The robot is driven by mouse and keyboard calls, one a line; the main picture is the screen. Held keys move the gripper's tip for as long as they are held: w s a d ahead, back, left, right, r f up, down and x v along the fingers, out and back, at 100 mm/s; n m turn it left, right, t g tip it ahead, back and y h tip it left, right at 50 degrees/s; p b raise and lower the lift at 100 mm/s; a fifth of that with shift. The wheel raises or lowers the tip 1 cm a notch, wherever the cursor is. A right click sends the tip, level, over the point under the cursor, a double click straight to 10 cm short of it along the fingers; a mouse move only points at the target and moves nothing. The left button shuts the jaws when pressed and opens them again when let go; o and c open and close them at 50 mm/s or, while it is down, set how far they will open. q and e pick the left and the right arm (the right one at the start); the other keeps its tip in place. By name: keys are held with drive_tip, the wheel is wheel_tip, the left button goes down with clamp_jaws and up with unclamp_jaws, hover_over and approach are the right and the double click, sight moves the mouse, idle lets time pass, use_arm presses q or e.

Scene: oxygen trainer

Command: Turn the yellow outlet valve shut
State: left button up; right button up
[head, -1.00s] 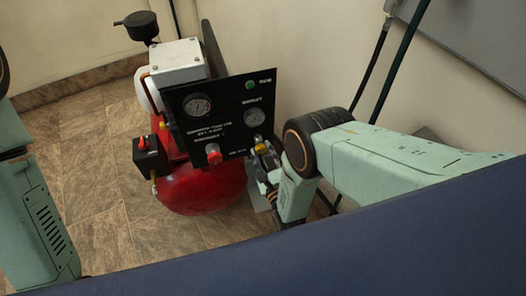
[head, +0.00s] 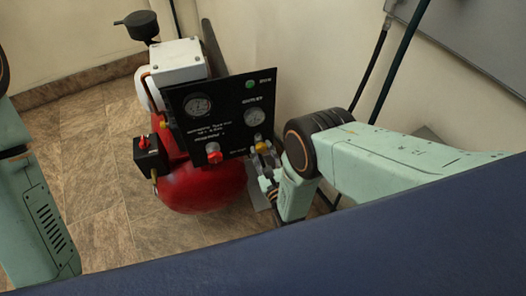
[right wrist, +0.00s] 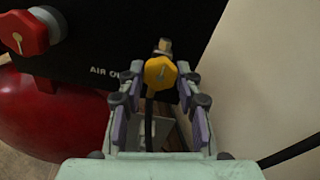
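The yellow outlet valve (head: 261,147) sits at the lower right of the black panel (head: 228,137), below a gauge. In the right wrist view the yellow valve knob (right wrist: 160,73) shows a small pale pointer mark. My right gripper (head: 264,156) is at the valve.
A red knob (head: 214,153) sits left of the yellow valve on the same panel. A red tank (head: 200,188) is below. A black box with a red switch (head: 150,155) is at the left. A wall (head: 300,60) stands close on the right.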

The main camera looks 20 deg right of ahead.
drive_tip(key=o, duration=0.5)
drive_tip(key=shift+c, duration=0.2)
drive_tip(key=shift+s, duration=0.1)
drive_tip(key=s, duration=0.7)
drive_tip(key=shift+s, duration=0.15)
drive_tip(key=shift+d, duration=0.1)
